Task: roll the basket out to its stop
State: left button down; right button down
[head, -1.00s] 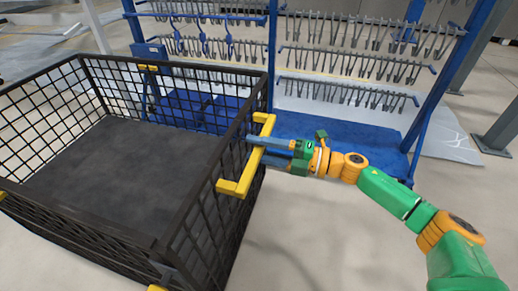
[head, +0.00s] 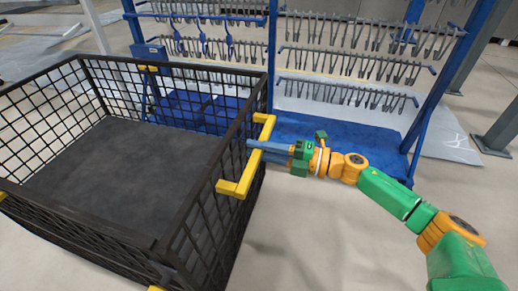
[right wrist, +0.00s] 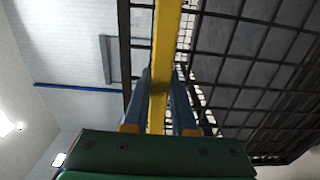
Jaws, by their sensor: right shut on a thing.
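The basket (head: 100,160) is a large black mesh crate with a dark, empty floor, filling the left of the head view. A yellow handle (head: 234,188) is fixed to its right side. My right gripper (head: 257,146) is shut on this handle from the right, its blue fingers across the bar. In the right wrist view the yellow bar (right wrist: 164,50) runs between the two blue fingers (right wrist: 158,105), with the basket's mesh (right wrist: 250,60) beside it. My left gripper is not in view. The basket's stop cannot be made out.
A blue rack (head: 272,60) with rows of grey hooks (head: 345,65) stands behind the basket. Its blue base (head: 340,135) reaches close to the basket's back right corner. A grey post (head: 492,140) stands at the far right. The floor (head: 320,235) right of the basket is clear.

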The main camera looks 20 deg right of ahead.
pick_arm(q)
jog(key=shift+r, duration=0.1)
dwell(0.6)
pick_arm(e)
jog(key=shift+w+a+r+p, duration=0.15)
jog(key=shift+a+r+p, duration=0.05)
jog(key=shift+a+p, duration=0.1)
jog(key=shift+w+a+f, duration=0.15)
jog(key=shift+w+a, duration=0.15)
jog(key=shift+a, duration=0.1)
jog(key=c, duration=0.7)
grip_release()
jog(key=shift+w+a, duration=0.1)
jog(key=shift+a, duration=0.05)
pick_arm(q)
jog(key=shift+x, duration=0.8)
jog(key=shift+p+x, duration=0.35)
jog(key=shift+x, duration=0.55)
pick_arm(e)
jog(key=v, duration=0.7)
